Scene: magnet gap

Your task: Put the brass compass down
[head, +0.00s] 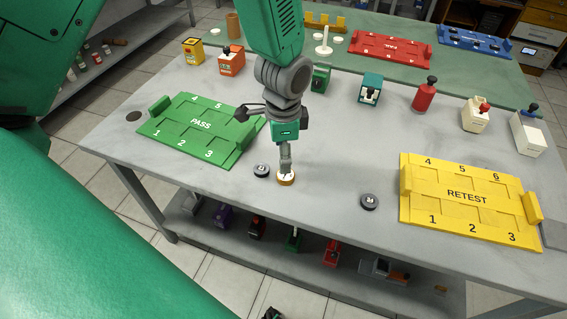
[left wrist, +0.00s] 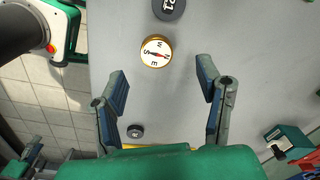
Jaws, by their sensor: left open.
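The brass compass (head: 286,177), a round brass case with a white dial, lies face up on the grey bench near its front edge. In the left wrist view the compass (left wrist: 156,51) shows a red needle and lies just beyond my fingertips, with no finger seen touching it. My left gripper (head: 286,161) points down over the compass and hides part of it in the head view. Its two fingers (left wrist: 162,78) are spread wide with nothing between them.
A dark disc (head: 262,170) lies close left of the compass, another dark disc (head: 369,201) farther right. The green PASS tray (head: 165,136) is at left, the yellow RETEST tray (head: 425,215) at right. Several small devices and a red cylinder (head: 424,96) line the back.

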